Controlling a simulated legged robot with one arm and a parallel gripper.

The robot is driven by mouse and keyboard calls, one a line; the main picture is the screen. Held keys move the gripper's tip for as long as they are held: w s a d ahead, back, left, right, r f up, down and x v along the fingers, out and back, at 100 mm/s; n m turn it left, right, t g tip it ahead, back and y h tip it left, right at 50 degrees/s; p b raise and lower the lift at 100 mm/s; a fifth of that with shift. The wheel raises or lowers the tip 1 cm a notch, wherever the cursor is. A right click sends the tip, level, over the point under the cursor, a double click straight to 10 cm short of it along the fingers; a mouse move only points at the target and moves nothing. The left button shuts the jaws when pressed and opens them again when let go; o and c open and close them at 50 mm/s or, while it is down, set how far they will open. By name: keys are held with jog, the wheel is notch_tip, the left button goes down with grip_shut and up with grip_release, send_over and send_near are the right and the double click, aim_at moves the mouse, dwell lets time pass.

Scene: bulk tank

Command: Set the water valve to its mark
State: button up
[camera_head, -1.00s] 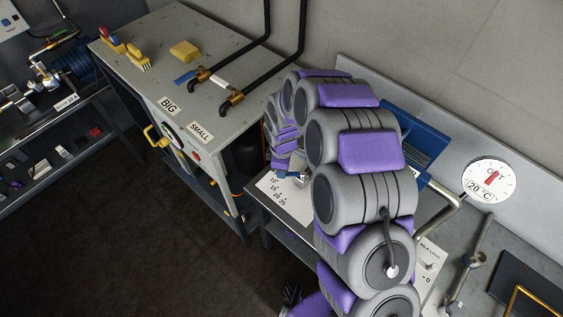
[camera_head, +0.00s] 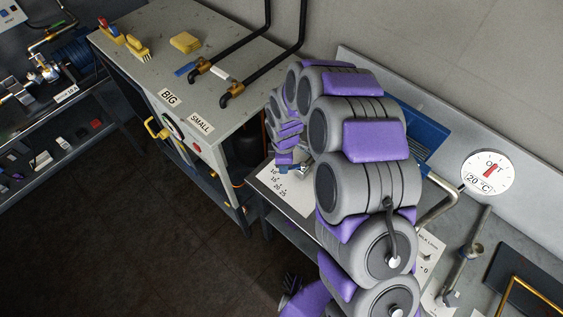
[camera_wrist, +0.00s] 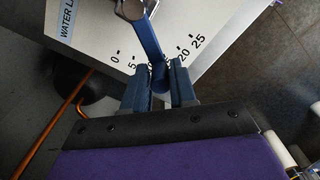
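The water valve is a silver body (camera_wrist: 130,8) at the top of the wrist view. Its blue lever (camera_wrist: 150,40) points down toward my gripper and ends in a rounded tip. The white scale plate (camera_wrist: 95,30) reads 0, 5, 20 and 25; the figures between are covered by the lever and a finger. My gripper (camera_wrist: 160,78) has one blue finger on each side of the lever tip, and the tip fills the narrow gap. In the head view the plate (camera_head: 285,192) lies on the bench below my gripper (camera_head: 292,168); my arm hides most of the valve.
A grey cabinet (camera_head: 190,60) with BIG and SMALL labels, brushes, a sponge and black hoses stands left of the bench. A round temperature dial (camera_head: 488,172) and a bent metal pipe (camera_head: 437,205) are at right. An orange pipe (camera_wrist: 55,130) runs beside the plate. The dark floor (camera_head: 130,240) is open.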

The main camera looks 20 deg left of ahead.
jog(key=o, duration=0.3)
jog(key=shift+d, duration=0.1)
jog(key=shift+o, duration=0.2)
jog(key=shift+a+r, duration=0.2)
notch_tip(320, 180, up, 17)
jog(key=p, duration=0.1)
jog(key=shift+d, duration=0.1)
dwell(0.4)
